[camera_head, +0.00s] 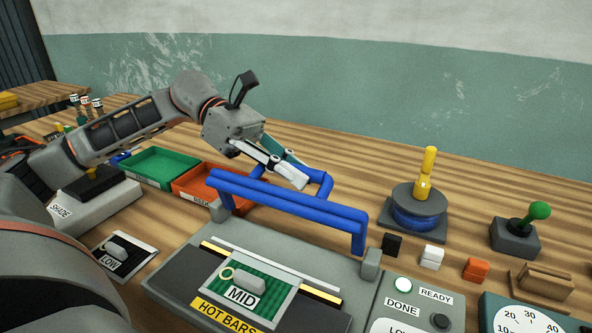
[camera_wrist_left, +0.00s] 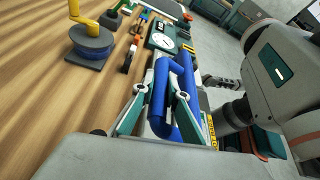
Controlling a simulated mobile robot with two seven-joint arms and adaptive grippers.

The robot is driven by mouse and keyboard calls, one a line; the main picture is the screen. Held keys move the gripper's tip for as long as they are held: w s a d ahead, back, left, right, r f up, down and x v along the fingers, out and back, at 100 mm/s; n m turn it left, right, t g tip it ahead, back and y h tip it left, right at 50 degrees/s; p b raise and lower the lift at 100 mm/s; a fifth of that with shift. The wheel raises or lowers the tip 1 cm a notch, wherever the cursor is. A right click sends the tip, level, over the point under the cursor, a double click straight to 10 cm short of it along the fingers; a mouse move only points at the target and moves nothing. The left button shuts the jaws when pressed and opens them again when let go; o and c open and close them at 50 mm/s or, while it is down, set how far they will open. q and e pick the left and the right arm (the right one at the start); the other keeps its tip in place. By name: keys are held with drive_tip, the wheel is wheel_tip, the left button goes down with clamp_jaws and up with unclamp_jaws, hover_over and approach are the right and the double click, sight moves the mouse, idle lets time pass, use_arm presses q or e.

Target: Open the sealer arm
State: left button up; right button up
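The sealer (camera_head: 243,285) is a grey base with a green MID plate and yellow HOT BARS strip. Its blue arm (camera_head: 290,202) stands raised from hinges at the base's back corners, with the handle end pointing back, away from the hot bars. My left gripper (camera_head: 302,174) is at the blue handle, behind the front crossbar. In the left wrist view, the gripper (camera_wrist_left: 162,95) has its fingers spread apart on either side of the blue tubes (camera_wrist_left: 160,120). Firm contact is not clear.
Green (camera_head: 160,166) and orange (camera_head: 196,181) trays lie left of the sealer. A spool with a yellow handle (camera_head: 424,175), small blocks (camera_head: 432,256), a green-knobbed lever (camera_head: 537,212) and a dial (camera_head: 525,318) stand to the right. The back table strip is clear.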

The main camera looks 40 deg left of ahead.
use_arm(q)
drive_tip(key=shift+o, duration=1.3)
drive_tip(key=shift+f, duration=0.1)
drive_tip(key=v, duration=1.2)
drive_tip(key=shift+s+f, duration=0.1)
